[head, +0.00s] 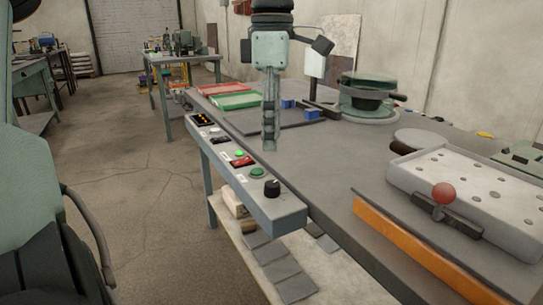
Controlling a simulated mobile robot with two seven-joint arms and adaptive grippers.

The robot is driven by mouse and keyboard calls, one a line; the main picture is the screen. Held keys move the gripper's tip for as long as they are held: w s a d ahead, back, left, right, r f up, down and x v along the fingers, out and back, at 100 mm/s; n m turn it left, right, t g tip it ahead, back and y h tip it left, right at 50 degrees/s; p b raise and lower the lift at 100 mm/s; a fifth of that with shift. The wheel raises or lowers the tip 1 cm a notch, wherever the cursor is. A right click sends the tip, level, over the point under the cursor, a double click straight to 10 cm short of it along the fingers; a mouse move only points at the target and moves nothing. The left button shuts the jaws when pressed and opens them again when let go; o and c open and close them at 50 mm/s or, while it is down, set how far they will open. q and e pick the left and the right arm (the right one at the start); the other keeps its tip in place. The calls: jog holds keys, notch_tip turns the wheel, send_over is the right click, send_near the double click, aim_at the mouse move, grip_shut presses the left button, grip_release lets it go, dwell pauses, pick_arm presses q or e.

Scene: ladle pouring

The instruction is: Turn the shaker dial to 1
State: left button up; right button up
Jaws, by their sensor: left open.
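The shaker dial is most likely the black knob (272,188) at the near end of the grey control panel (276,209) along the table's left edge. A small light mark shows on the knob, but I cannot read its setting. My left gripper (268,146) hangs fingers down, a little beyond the knob in the picture and apart from it. It is seen edge-on, open, with nothing visible in it. My right gripper is not in view.
Green (257,173) and lit green (239,153) buttons, a red switch (242,162) and a small display (202,119) share the panel. Red (212,88) and green (236,101) trays lie behind. A round green machine (366,92) and a white perforated block (470,185) stand right.

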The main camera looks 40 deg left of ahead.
pick_arm(q)
notch_tip(320, 180, up, 3)
jog(key=shift+f, duration=0.2)
dwell(0.5)
